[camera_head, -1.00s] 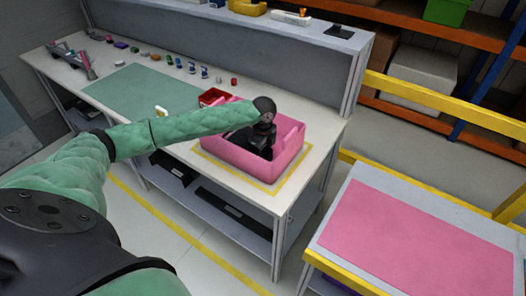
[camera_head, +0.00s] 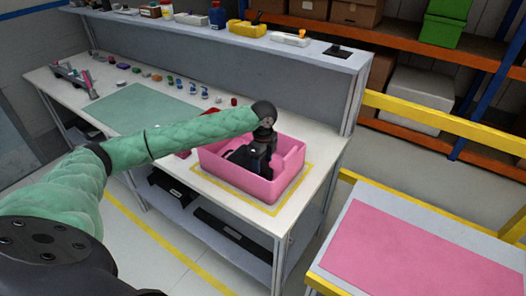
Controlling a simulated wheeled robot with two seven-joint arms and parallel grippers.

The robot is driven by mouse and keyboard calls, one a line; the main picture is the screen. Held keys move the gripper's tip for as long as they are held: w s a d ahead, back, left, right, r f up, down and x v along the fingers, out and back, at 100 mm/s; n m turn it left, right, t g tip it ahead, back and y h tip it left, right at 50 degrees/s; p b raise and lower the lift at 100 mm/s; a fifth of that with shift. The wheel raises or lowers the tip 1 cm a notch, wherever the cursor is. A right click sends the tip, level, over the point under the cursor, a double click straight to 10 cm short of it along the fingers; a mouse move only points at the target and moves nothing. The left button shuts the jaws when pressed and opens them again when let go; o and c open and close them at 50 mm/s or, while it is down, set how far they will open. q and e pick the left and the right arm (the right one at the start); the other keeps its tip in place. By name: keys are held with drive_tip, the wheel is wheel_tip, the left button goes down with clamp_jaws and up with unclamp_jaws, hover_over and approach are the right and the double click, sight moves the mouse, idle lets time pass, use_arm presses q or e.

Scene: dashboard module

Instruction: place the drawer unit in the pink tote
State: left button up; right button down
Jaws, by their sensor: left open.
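The pink tote (camera_head: 287,167) stands inside a yellow taped outline at the right end of the workbench. My left arm reaches across the bench from the left, and its black gripper (camera_head: 249,162) points down inside the tote. The gripper is open. Dark shapes are around it in the tote, and I cannot tell clearly whether the drawer unit is among them. The tote's near wall and my wrist hide much of the inside. My right gripper is out of view.
Small coloured parts (camera_head: 205,91) line the back of the bench (camera_head: 318,141) beside a green mat (camera_head: 140,103). A red piece (camera_head: 183,154) shows below my arm. A side table with a pink mat (camera_head: 420,245) stands at right, and yellow rails (camera_head: 430,114) run behind it.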

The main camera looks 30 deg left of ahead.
use_arm(q)
wheel_tip(320, 180, up, 7)
drive_tip(key=b, duration=0.1)
drive_tip(key=shift+b, duration=0.4)
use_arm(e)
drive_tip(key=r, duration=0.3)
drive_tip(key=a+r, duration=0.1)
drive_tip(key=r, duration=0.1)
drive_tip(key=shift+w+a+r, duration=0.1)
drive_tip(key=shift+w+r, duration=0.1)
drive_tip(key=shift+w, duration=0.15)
use_arm(q)
drive_tip(key=shift+f, duration=0.15)
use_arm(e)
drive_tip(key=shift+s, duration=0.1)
